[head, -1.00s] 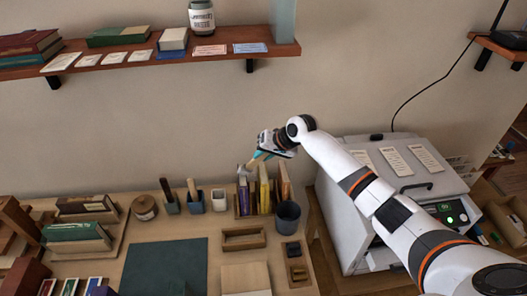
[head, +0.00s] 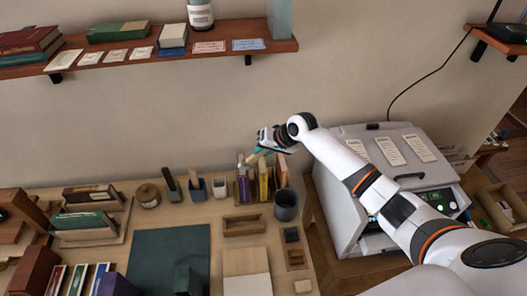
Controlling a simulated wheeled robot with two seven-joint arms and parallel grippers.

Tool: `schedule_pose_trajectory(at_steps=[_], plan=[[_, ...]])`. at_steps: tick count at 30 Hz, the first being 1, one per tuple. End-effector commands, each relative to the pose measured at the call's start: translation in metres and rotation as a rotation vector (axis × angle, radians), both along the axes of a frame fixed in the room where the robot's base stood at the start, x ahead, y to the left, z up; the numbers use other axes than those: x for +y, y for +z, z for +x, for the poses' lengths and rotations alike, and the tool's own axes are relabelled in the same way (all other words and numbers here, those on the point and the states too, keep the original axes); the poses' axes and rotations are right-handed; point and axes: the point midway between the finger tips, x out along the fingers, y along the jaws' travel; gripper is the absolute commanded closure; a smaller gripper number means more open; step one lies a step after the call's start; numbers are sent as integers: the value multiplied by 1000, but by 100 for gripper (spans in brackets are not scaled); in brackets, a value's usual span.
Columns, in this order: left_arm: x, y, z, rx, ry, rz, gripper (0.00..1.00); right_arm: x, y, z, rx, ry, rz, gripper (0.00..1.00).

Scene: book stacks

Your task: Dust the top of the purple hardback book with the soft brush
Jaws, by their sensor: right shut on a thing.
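The purple hardback book (head: 244,188) stands upright in a row of books at the back of the table, left of a yellow book (head: 263,182). My right gripper (head: 264,147) is above the row, shut on the soft brush (head: 253,157), which has a teal handle. The brush tilts down to the left, its pale bristle end close to the top of the purple book; I cannot tell whether they touch. Another purple block-like book (head: 116,285) shows at the bottom left. My left gripper is not in view.
A grey cup (head: 286,205) stands right of the row, and a white small pot (head: 219,187) left of it. A wooden tray (head: 243,223) lies in front. A green mat (head: 168,258) lies at the table's middle. A white machine (head: 385,180) stands right, below my arm.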

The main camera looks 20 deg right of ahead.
Motion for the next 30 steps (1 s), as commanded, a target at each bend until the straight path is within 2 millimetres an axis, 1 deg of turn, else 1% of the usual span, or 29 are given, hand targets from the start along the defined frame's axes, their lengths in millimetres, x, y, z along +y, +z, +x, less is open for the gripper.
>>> schedule_pose_trajectory(at_steps=[1,12,16,26,30], plan=[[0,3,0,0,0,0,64,0,8,0,-3,0,0,100],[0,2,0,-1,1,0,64,0,42,1,-2,-1,0,100],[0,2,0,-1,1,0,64,0,47,0,-2,-1,0,100],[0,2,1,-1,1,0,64,0,49,0,-1,0,1,100],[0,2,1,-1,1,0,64,0,57,1,-2,0,0,100]])
